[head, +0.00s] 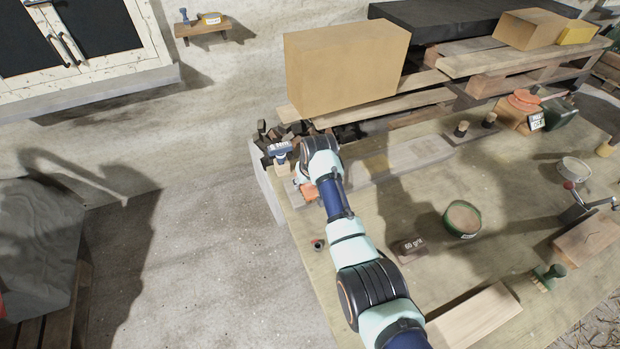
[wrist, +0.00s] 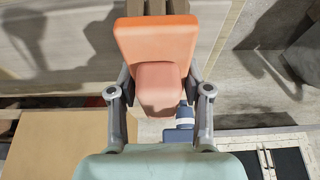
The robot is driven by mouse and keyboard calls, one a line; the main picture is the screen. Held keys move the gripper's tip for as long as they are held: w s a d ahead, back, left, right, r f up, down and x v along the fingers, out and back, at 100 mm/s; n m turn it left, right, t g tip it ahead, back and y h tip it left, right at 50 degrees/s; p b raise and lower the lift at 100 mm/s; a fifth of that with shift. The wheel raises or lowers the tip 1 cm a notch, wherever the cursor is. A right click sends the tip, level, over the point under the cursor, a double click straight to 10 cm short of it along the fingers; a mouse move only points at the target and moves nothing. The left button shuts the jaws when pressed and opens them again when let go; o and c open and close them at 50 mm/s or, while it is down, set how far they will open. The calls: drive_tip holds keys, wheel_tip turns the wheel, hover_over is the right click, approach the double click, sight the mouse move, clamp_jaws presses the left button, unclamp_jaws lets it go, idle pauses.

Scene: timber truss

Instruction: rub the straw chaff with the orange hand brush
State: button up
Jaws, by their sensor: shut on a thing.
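The orange hand brush (wrist: 156,40) is in my gripper (wrist: 159,80), between its two fingers in the wrist view. Its flat orange block and rounded pinkish-orange part show there; its bristles cannot be made out. In the head view a bit of the orange brush (head: 308,192) shows beside my wrist, over the near-left end of the workbench (head: 390,215). The fingers are mostly hidden by my arm in that view. I cannot make out the straw chaff on the timber; whether the brush touches anything is hidden.
A blue-handled tool (head: 280,149) stands just left of my wrist. A long pale board (head: 410,156) lies behind. A 60 grit block (head: 408,249), green tin (head: 462,218) and green brush (head: 547,277) are to the right. A big cardboard-coloured box (head: 345,65) stands behind.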

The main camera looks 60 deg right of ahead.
drive_tip(key=shift+f, duration=0.35)
idle(0.6)
drive_tip(key=shift+s+d+r, duration=0.15)
drive_tip(key=shift+s+d, duration=0.3)
drive_tip(key=shift+d, duration=0.15)
drive_tip(key=shift+s+d, duration=0.55)
drive_tip(key=shift+d, duration=0.15)
drive_tip(key=shift+w+a, duration=0.1)
